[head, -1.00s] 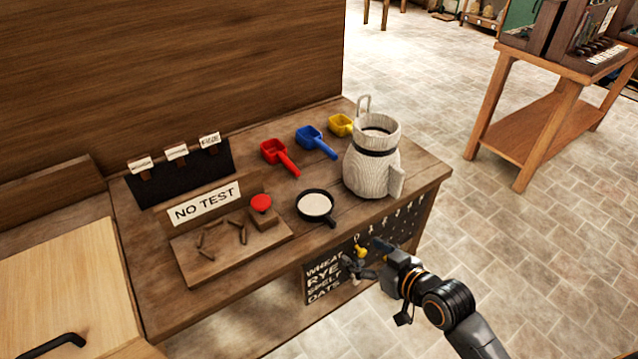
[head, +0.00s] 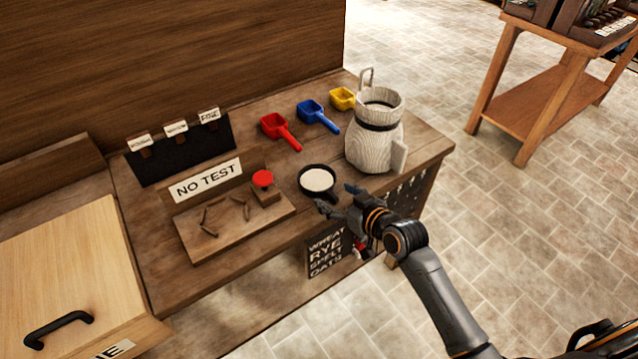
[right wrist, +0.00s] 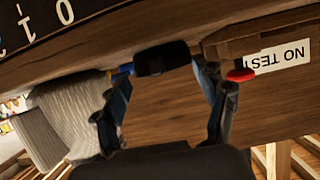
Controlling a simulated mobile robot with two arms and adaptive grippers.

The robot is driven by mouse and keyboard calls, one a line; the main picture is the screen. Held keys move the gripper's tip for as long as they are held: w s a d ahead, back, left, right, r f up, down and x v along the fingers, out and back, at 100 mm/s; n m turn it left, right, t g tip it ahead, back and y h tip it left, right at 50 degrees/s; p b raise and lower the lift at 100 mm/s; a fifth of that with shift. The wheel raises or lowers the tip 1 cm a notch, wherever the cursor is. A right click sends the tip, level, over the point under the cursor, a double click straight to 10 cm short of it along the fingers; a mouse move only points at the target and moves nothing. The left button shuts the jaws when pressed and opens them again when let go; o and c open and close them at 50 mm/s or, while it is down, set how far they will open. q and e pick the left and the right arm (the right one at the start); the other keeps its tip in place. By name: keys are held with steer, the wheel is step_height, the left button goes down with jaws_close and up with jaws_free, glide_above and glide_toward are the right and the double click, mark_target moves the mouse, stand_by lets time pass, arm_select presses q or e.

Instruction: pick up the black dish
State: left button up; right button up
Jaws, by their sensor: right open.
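The black dish (head: 318,179) is a small round pan with pale contents. It sits near the front edge of the wooden table, its short handle toward my right gripper. My right gripper (head: 336,197) is open at the table's front edge, close to the handle, with nothing held. In the right wrist view, the dark end of the dish (right wrist: 162,58) shows beyond and between the two open fingers (right wrist: 160,80); I cannot tell whether they touch it. My left gripper is not in view.
A white wooden jug (head: 372,150) stands right of the dish. Red (head: 276,128), blue (head: 314,113) and yellow (head: 342,98) scoops lie behind it. A board (head: 228,228) with brown sticks, a red-topped block (head: 264,184) and a "NO TEST" sign (head: 208,178) are left.

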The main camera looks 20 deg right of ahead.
mark_target(333, 194)
steer(key=x, duration=0.3)
steer(key=shift+w+f, duration=0.1)
steer(key=shift+w, duration=0.1)
jaws_close()
